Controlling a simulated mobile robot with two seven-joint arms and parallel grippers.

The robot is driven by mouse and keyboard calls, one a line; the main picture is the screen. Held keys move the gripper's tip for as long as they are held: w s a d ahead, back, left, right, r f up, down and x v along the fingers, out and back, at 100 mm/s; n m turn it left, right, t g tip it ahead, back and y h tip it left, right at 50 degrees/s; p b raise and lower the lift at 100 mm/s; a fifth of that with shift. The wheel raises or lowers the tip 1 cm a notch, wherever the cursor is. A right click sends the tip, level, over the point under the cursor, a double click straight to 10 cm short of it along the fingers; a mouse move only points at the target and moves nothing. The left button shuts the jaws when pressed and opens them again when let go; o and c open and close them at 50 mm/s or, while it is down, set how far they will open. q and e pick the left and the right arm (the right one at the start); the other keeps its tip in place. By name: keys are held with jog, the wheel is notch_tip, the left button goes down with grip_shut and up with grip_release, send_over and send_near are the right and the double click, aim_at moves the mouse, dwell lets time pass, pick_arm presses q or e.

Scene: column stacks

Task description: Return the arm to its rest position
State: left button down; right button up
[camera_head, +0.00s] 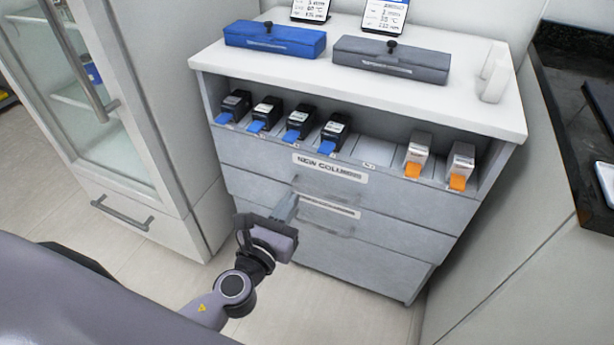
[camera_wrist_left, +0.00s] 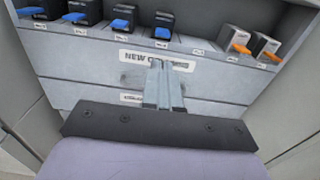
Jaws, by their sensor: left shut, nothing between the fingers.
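My left gripper (camera_head: 286,207) is shut and empty in front of the grey drawer cabinet (camera_head: 240,163). Its fingers also show in the left wrist view (camera_wrist_left: 163,88), pointing at the drawer fronts below the "NEW COLUMNS" label (camera_head: 330,168). In the head view the fingers overlap the left part of the drawer handles (camera_head: 322,198); I cannot tell whether they touch. My left arm (camera_head: 235,290) comes in from the lower left. My right gripper is not in view.
Several black boxes with blue tabs (camera_head: 299,122) and two white boxes with orange tabs (camera_head: 416,156) stand on the open shelf. A blue case (camera_head: 275,40) and a grey case (camera_head: 391,60) lie on top. A glass-door cabinet (camera_head: 150,110) stands left, a dark counter (camera_head: 575,110) right.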

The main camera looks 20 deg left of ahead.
pick_arm(q)
jog(key=s+f+n+g+h, duration=0.1)
jog(key=s+f+n+g, duration=0.45)
jog(key=n, duration=1.15)
jog(key=s+f+n+g+h, duration=0.15)
jog(key=s+f+n, duration=0.65)
jog(key=n, duration=1)
notch_tip(320, 180, up, 12)
jog(key=s+a+m+p, duration=0.1)
jog(key=s+p, duration=0.1)
jog(key=p, duration=1.1)
jog(key=shift+s+g+y, duration=0.25)
jog(key=shift+g+y, duration=0.05)
jog(key=shift+y, duration=0.15)
